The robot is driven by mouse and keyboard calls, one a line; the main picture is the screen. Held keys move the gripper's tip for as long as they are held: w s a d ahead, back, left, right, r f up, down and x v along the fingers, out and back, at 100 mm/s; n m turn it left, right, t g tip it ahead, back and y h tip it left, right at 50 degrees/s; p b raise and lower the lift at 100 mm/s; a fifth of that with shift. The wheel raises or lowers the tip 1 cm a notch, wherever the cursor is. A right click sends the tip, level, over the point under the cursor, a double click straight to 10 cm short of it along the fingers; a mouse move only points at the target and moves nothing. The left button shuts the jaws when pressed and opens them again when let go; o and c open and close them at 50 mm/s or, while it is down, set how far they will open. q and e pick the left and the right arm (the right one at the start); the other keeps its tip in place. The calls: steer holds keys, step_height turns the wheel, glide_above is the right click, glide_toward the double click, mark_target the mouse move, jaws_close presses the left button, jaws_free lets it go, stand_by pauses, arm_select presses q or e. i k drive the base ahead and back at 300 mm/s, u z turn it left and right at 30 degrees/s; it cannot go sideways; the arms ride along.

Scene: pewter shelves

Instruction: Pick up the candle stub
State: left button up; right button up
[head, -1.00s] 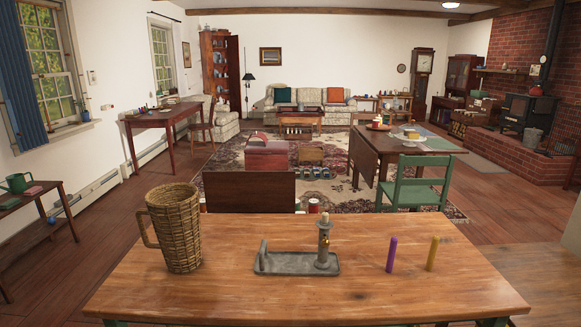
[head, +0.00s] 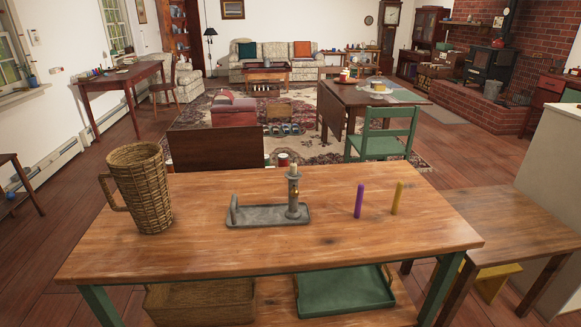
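A grey pewter candle holder (head: 262,216) with a flat tray base and an upright handle stands on the wooden table (head: 330,240). Its column (head: 293,198) rises at the right end of the tray. A short pale candle stub (head: 294,170) sits upright in the top of the column. A purple candle (head: 359,200) and a yellow candle (head: 397,198) stand upright on the table to the right of the holder. Neither of my grippers is in view.
A wicker pitcher (head: 146,188) stands on the table's left side. The table's front is clear. Below are a green tray (head: 343,306) and a wicker basket (head: 200,301). A lower wooden table (head: 505,226) stands at right. A green chair (head: 385,140) stands behind.

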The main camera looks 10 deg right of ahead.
mark_target(293, 166)
steer(key=z, duration=1.55)
steer(key=i, duration=0.85)
steer(key=u, duration=2.55)
